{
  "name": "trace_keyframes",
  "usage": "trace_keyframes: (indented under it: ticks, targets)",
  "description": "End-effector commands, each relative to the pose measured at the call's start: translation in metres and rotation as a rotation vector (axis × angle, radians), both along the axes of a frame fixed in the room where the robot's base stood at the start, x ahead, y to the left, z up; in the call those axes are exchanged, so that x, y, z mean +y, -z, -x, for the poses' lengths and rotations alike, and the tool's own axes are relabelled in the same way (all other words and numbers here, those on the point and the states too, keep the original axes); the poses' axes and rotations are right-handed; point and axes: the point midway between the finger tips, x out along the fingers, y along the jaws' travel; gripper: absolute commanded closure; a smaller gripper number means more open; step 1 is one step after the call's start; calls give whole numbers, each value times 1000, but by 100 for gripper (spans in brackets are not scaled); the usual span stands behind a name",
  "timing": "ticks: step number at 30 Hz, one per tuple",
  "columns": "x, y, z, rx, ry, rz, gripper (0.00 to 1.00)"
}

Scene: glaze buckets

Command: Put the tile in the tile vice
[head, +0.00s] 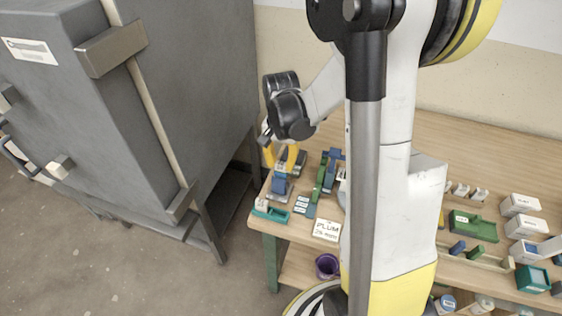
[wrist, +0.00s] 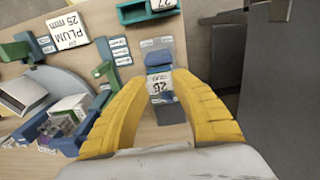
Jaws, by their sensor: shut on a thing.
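My gripper (wrist: 160,84) has yellow fingers, and it also shows at the table's left end in the head view (head: 283,164). It is shut on a blue piece with a white face marked 26 (wrist: 159,86), which shows between the fingertips. More blue shows just beyond and just nearer than that face. The blue also shows below my fingers in the head view (head: 281,186). I cannot tell the tile and the tile vice apart there, nor whether the piece touches the table.
A teal holder marked 27 (head: 270,214) lies at the table's front left corner. A card reading PLUM 25 mm (head: 326,229) lies to its right. Green and blue holders (head: 318,186) stand close right of my gripper. A grey cabinet (head: 160,120) stands left of the table (head: 430,140).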

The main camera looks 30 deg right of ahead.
Motion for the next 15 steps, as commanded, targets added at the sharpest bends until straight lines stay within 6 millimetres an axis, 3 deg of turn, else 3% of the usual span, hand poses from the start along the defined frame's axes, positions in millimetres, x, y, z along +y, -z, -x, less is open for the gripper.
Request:
trace_keyframes:
  ticks: [15]
  targets:
    - [0, 48, 0, 0, 0, 0, 100]
